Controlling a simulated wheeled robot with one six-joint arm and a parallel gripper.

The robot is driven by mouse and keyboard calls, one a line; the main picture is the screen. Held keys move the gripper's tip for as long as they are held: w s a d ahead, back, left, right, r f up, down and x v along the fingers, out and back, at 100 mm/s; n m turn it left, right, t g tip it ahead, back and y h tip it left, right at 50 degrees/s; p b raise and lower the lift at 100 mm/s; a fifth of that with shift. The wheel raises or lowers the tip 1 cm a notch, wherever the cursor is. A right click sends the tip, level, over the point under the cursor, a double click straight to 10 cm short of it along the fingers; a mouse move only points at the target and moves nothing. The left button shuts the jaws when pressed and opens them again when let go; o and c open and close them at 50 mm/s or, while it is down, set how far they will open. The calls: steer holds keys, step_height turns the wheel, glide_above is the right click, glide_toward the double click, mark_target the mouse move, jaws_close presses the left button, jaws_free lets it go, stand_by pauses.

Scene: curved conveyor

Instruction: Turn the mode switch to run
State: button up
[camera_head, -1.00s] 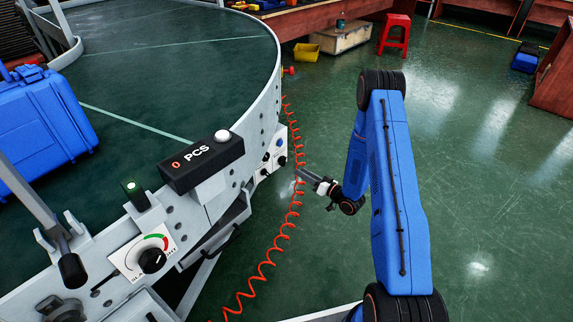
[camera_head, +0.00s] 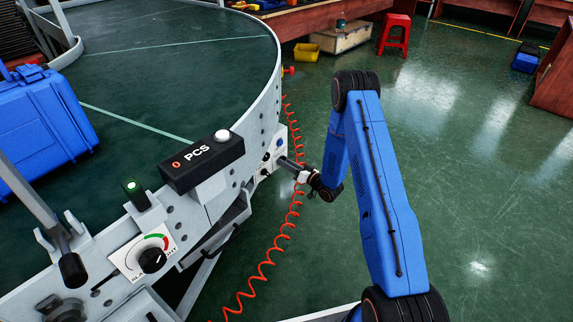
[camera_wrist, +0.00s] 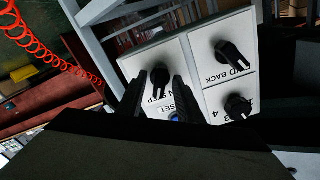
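The mode switch (camera_wrist: 159,78) is a black knob on a white panel in the wrist view, with partly covered upside-down lettering, "N" and "STEP", beside it. My gripper (camera_wrist: 160,76) is open, with one dark finger on each side of the knob in the picture. I cannot tell whether the fingers touch it or how deep they reach. In the head view my gripper (camera_head: 283,160) is at the white control panel (camera_head: 264,167) on the conveyor's outer side. There its fingertips make the mode switch hard to make out.
A blue button (camera_wrist: 174,118) is close to the right finger. A "BACK" knob (camera_wrist: 231,54) and a numbered knob (camera_wrist: 238,107) are on the right-hand plate. A coiled red hose (camera_head: 294,205) hangs beside the panel.

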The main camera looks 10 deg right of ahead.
jaws_close()
steer(key=shift+n, duration=0.4)
steer(key=n, duration=1)
steer(key=shift+n, duration=0.7)
jaws_free()
